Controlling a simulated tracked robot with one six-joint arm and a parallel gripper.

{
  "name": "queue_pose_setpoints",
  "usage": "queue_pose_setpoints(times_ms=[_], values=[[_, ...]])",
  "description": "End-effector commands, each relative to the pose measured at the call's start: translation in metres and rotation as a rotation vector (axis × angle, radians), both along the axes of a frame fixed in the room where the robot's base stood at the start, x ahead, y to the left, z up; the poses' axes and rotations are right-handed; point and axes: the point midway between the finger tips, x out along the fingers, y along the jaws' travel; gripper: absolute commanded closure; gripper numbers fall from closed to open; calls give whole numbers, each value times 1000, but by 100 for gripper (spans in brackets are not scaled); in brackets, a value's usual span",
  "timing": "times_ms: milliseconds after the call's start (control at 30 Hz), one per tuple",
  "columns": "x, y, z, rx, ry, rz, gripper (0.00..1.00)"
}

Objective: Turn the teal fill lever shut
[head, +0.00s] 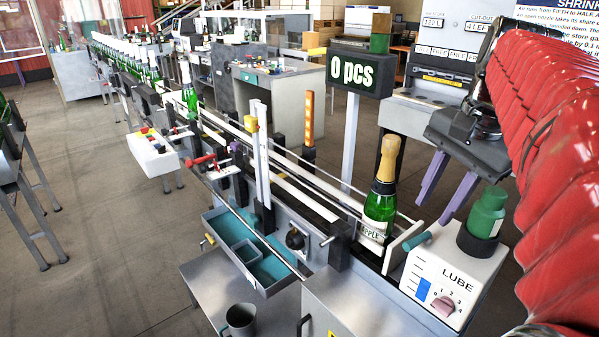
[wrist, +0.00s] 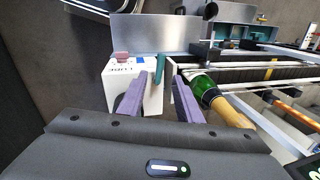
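The teal fill lever (head: 416,241) sticks out from the upper left side of the white LUBE box (head: 470,262). In the wrist view the teal lever (wrist: 160,66) stands at the side of the LUBE box (wrist: 112,86), just beyond my fingertips and lined up with the gap between them. My gripper (head: 433,212) has two purple fingers pointing down, above the lever and apart from it in the head view. In the wrist view my gripper (wrist: 160,80) is open, with nothing held between the fingers. The gripper body hides part of the near area.
A gold-necked green bottle (head: 379,205) stands on the conveyor left of the lever; its neck lies close right of my fingers in the wrist view (wrist: 228,108). A green bottle (head: 487,212) sits on the LUBE box. A pink knob (head: 443,306) is on its front.

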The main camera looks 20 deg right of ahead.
Motion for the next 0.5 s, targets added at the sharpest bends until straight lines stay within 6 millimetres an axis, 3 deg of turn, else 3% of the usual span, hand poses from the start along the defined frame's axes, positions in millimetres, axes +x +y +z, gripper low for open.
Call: queue_pose_setpoints(times_ms=[500], values=[[14, 3, -76, 2, 1, 0, 68]])
